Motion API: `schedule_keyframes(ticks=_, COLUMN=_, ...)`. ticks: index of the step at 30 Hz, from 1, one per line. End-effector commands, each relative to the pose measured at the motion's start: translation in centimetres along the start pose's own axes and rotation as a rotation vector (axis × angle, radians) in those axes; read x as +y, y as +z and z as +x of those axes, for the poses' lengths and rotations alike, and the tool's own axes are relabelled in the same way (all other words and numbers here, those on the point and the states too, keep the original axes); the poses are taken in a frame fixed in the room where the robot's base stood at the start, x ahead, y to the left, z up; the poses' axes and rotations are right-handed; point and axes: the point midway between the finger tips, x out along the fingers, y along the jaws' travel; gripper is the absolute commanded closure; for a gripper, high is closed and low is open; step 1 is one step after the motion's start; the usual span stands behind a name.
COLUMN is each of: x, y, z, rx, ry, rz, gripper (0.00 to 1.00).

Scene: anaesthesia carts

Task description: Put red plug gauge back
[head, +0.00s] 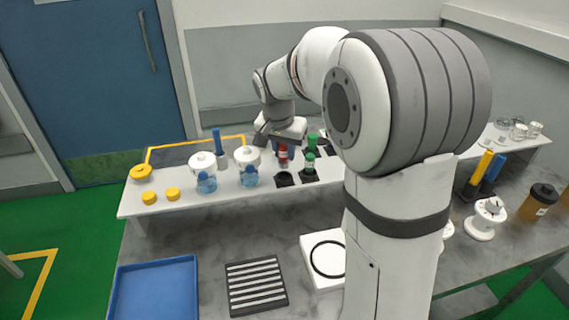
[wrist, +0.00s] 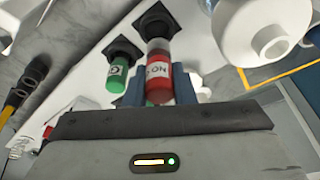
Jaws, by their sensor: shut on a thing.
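The red plug gauge (head: 283,155) is upright between the fingers of my gripper (head: 282,148), above the white shelf. In the wrist view the red gauge (wrist: 159,82) shows a white label and a grey lower end, with the blue-grey fingers of my gripper (wrist: 160,90) on both sides. Its lower end points at a black square holder (head: 284,179). This holder (wrist: 158,22) also shows in the wrist view. I cannot tell whether the end touches it. A green plug gauge (head: 309,162) stands in the neighbouring black holder; this green gauge (wrist: 117,83) shows beside the red one.
Another green item (head: 312,140) stands behind. A blue tray (head: 157,290) and a slotted black rack (head: 256,287) lie on the lower table.

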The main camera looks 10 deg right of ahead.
Motion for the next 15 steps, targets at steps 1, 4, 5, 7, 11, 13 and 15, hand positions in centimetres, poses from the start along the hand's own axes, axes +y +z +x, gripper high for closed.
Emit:
schedule_keyframes(ticks=1, x=0.0, y=0.1, z=0.3, rx=0.000, ry=0.001, rz=0.000, gripper=0.97)
schedule_keyframes(ticks=4, x=0.1, y=0.3, z=1.1, rx=-0.001, ry=0.001, rz=0.000, gripper=0.97)
schedule_keyframes(ticks=5, x=0.1, y=0.4, z=1.4, rx=-0.001, ry=0.002, rz=-0.001, gripper=0.97)
schedule_keyframes(ticks=7, x=0.1, y=0.7, z=2.3, rx=-0.002, ry=0.002, rz=-0.001, gripper=0.97)
schedule_keyframes(ticks=11, x=0.1, y=1.1, z=3.9, rx=-0.001, ry=0.001, rz=0.001, gripper=0.97)
schedule_keyframes(ticks=13, x=0.1, y=1.1, z=4.1, rx=0.001, ry=0.000, rz=0.001, gripper=0.97)
schedule_keyframes(ticks=15, x=0.1, y=1.1, z=4.1, rx=0.001, ry=0.000, rz=0.002, gripper=0.97)
